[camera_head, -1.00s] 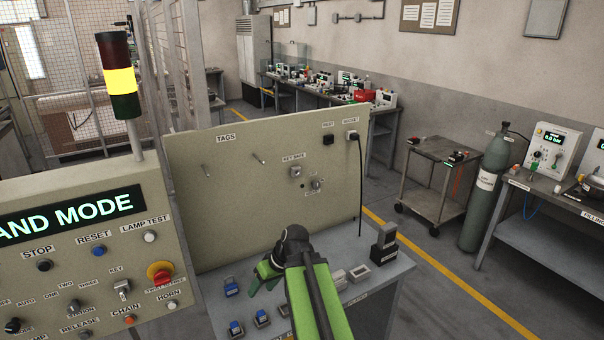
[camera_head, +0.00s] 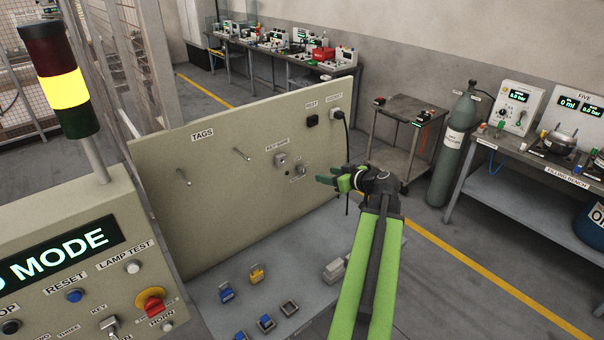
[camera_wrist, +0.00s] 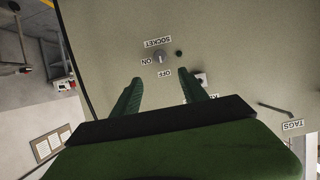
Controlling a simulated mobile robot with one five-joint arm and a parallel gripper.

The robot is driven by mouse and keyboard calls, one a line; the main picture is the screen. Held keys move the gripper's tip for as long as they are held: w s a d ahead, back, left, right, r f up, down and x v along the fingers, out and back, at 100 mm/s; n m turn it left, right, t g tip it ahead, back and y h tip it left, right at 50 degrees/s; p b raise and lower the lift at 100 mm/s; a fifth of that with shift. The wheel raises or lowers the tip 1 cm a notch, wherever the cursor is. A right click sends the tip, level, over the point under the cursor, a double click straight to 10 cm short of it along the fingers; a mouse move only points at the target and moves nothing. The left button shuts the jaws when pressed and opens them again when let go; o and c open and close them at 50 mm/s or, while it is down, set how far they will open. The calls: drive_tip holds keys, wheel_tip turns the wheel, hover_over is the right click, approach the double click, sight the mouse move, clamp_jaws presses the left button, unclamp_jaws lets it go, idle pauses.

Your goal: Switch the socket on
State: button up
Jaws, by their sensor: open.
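The socket switch is a small grey rotary knob (camera_head: 300,171) low on the beige board (camera_head: 215,222). My green gripper (camera_head: 327,175) is open and empty, just right of the knob in the head view. In the wrist view the knob lies beyond and between its fingertips (camera_wrist: 159,76), apart from them.
The key safe (camera_head: 281,160) is close beside the knob. Two tag pegs (camera_head: 242,154) stick out from the board. Padlocks, blue (camera_head: 226,292) and yellow (camera_head: 257,274), lie on the bench below. The control panel (camera_head: 100,255) stands at left.

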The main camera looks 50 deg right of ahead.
sight(303, 171)
drive_tip(key=b+x, duration=0.4)
drive_tip(key=x, duration=1)
drive_tip(key=shift+b, duration=0.3)
clamp_jaws()
drive_tip(key=shift+a, duration=0.1)
